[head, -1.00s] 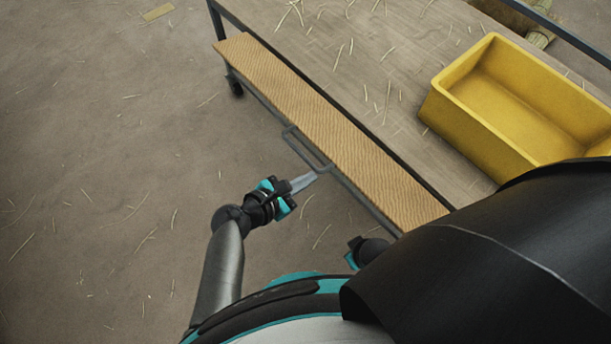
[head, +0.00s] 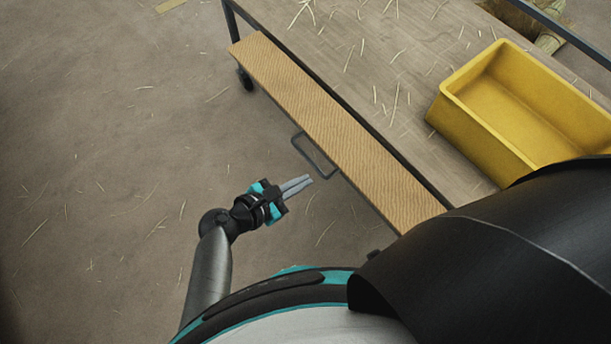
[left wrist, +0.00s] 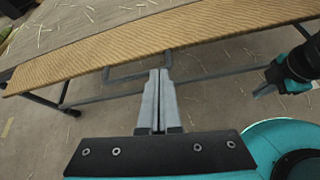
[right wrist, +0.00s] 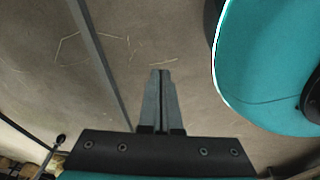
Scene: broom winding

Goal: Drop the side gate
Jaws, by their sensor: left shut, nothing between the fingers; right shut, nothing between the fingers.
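The side gate (head: 325,120) is a long ribbed tan board along the near side of the cart. Its broad face shows beside the deck edge; its exact tilt is hard to tell. A grey metal loop handle (head: 308,160) juts from below its outer edge. It also shows in the left wrist view (left wrist: 125,78). My left gripper (head: 310,180) is shut and empty, its tips just short of the loop, apparently apart from it. My right gripper (right wrist: 161,72) is shut and empty, low beside the cart; the left wrist view shows it too (left wrist: 258,92). My body mostly hides it in the head view.
The cart deck (head: 370,60) is strewn with straw. A yellow crate (head: 470,130) stands on it at the right. A dark cart post (head: 229,20) and a wheel (head: 244,78) are at the far left corner. The floor left of the cart is clear except for straw.

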